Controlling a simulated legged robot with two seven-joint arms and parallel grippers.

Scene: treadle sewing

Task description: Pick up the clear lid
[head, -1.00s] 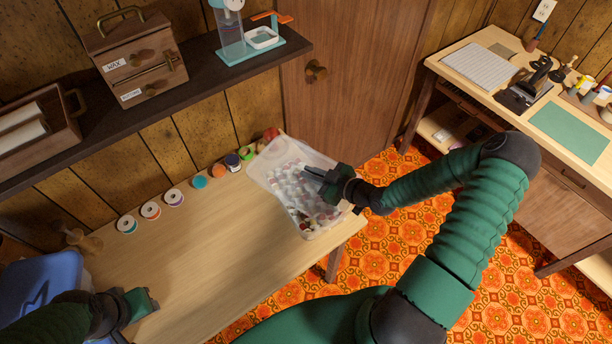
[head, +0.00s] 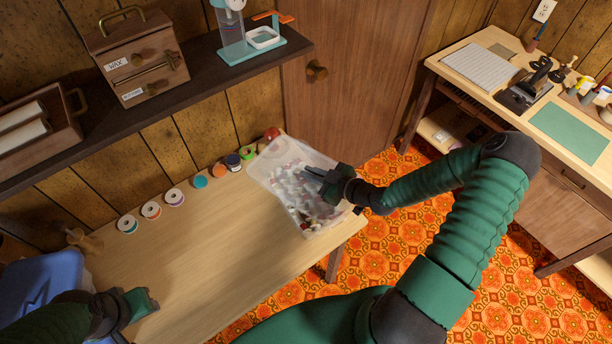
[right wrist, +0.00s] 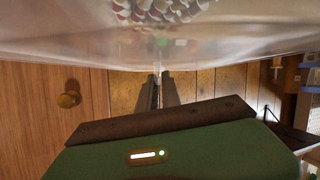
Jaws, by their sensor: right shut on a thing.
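The clear lid (head: 268,172) is a translucent sheet over the clear bin (head: 312,232), which is full of small red, white and dark pieces. In the right wrist view the clear plastic (right wrist: 60,45) spans the top of the picture. My right gripper (head: 316,174) reaches over the bin from the right, shut on the clear lid. Its two fingers (right wrist: 160,84) meet the plastic in the right wrist view; the exact contact is hard to make out. My left gripper (head: 142,303) is low on the left, away from the bin; its jaw opening is unclear.
Several thread spools (head: 175,197) line the back of the wooden table (head: 190,260). A blue container (head: 40,285) stands at the left. A dark shelf (head: 180,92) with wooden boxes hangs behind. The middle of the table is clear. A workbench (head: 480,70) stands at the right.

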